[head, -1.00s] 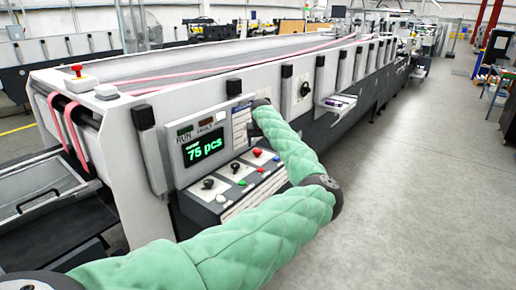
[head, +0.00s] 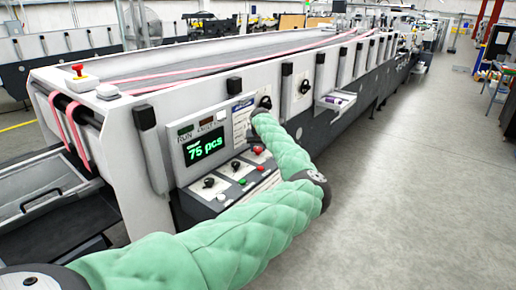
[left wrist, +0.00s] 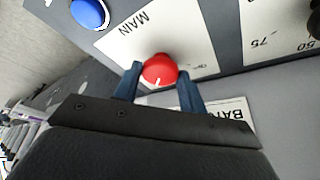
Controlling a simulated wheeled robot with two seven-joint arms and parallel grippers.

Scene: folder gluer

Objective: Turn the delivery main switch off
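The delivery main switch is a red round knob (left wrist: 159,70) with a white mark, on a white plate (left wrist: 136,40) labelled MAIN in the left wrist view. The red knob also shows in the head view (head: 258,150), on the machine's front panel. My left gripper (left wrist: 160,74) has its two dark fingers apart, one on each side of the knob. I cannot tell whether they touch it. In the head view my green-sleeved left arm covers part of the panel, and the fingers are not clear. My right gripper is not in view.
A blue button (left wrist: 89,13) and a dark knob (left wrist: 315,22) flank the MAIN plate. The panel also carries a green 75 pcs display (head: 205,147) and a black selector (head: 208,182). An emergency stop (head: 78,71) sits on the machine top. Open floor (head: 420,180) lies to the right.

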